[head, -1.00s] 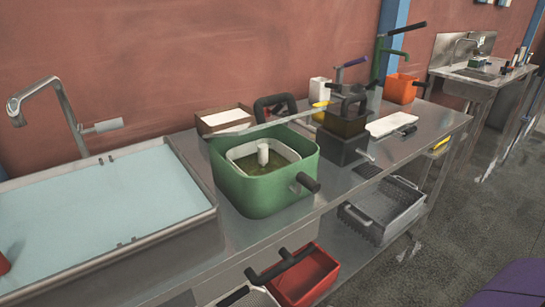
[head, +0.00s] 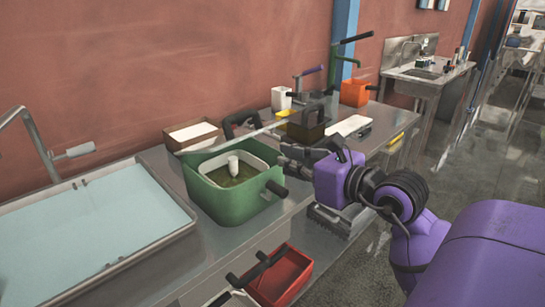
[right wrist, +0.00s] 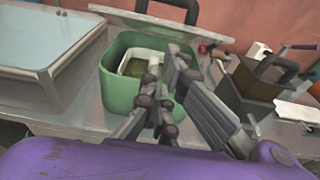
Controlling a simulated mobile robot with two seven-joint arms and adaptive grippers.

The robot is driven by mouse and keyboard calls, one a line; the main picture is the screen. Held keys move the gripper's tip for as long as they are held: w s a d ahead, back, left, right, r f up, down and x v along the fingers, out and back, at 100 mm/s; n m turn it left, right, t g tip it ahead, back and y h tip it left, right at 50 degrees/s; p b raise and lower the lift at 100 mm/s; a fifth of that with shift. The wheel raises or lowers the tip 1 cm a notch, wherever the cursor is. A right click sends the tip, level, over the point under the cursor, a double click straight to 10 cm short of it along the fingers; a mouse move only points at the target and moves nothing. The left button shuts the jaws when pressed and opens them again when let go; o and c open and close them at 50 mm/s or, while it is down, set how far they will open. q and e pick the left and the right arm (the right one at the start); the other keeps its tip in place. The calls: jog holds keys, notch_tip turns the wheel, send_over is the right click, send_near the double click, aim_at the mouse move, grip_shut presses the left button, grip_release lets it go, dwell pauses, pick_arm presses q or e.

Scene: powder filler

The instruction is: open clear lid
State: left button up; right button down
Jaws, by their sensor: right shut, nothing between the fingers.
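The clear lid (head: 215,144) stands raised and tilted at the back edge of the green container (head: 225,207). Its black handle (head: 243,122) shows behind the pane. In the right wrist view the lid (right wrist: 120,15) is at the top, above the open green container (right wrist: 118,98). A white inner tub (head: 258,166) with greenish-brown contents and a white post is inside. My right gripper (head: 288,152) is shut and empty, just right of the container; its fingers (right wrist: 162,82) overlap the container in the right wrist view.
A sink basin (head: 90,230) is at left. A dark block with a handle (head: 305,130) stands right of the container, close behind my right gripper. A cardboard box (head: 192,136) is behind. A red bin (head: 280,275) sits below. A black handle (head: 276,187) juts from the container's front.

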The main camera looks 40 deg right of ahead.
jog(key=w+f, duration=0.1)
jog(key=w, duration=0.8)
jog(key=shift+a+f+p, duration=0.4)
jog(key=shift+a+p, duration=0.05)
jog(key=shift+w+d+r, duration=0.1)
jog(key=shift+w+r, duration=0.05)
